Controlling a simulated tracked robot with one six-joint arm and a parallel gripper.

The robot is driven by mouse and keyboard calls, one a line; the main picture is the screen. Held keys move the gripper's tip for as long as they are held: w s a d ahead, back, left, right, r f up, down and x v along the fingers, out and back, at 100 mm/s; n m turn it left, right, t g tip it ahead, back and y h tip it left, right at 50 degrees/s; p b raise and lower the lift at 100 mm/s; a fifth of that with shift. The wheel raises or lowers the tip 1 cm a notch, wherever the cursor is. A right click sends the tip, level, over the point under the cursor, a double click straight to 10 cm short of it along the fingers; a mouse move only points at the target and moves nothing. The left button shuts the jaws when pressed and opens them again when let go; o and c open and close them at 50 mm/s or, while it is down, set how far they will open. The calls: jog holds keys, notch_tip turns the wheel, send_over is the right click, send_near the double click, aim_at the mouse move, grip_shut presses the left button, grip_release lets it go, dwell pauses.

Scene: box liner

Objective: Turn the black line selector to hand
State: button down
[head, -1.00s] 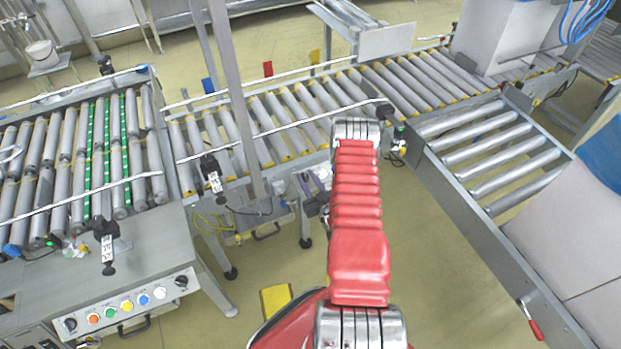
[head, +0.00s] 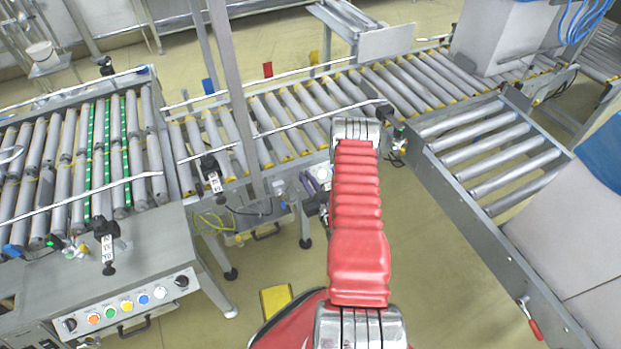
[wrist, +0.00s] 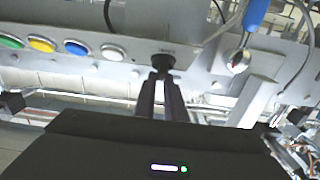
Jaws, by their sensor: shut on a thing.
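The black selector knob (wrist: 162,62) sits on a grey panel in the wrist view, just right of a white button. My gripper (wrist: 161,82) reaches up to it from below, with its two dark fingers closed on the knob. The fingers cover the knob's lower part, and its pointer direction cannot be made out. In the head view, a similar button panel has a black knob (head: 181,281) at its right end and another (head: 70,324) at its left end. My red arm hides most of the gripper there.
Blue (wrist: 77,48), yellow (wrist: 42,45) and white (wrist: 112,52) buttons line the panel left of the gripper. A lever with a blue handle (wrist: 256,14) and a cable stand close on the right. Roller conveyors (head: 290,122) surround my arm in the head view.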

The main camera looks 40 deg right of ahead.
jog(key=shift+s+d+f, duration=0.1)
jog(key=shift+s+f, duration=0.25)
jog(key=shift+f, duration=0.15)
jog(key=shift+n+y, duration=0.5)
jog(key=shift+n, duration=0.1)
jog(key=n+y, duration=0.4)
jog(key=n, duration=0.1)
jog(key=shift+d+r+n+y, duration=0.1)
jog(key=shift+d+n+y, duration=0.1)
jog(key=shift+n+y, duration=0.1)
jog(key=shift+n+g+y, duration=0.9)
jog(key=shift+n+y, duration=0.9)
jog(key=shift+n, duration=0.7)
jog(key=shift+w, duration=0.1)
jog(key=c, duration=1.9)
grip_release()
jog(key=shift+r, duration=0.1)
jog(key=shift+c, duration=0.2)
jog(key=shift+o, duration=0.5)
jog(key=shift+a, duration=0.1)
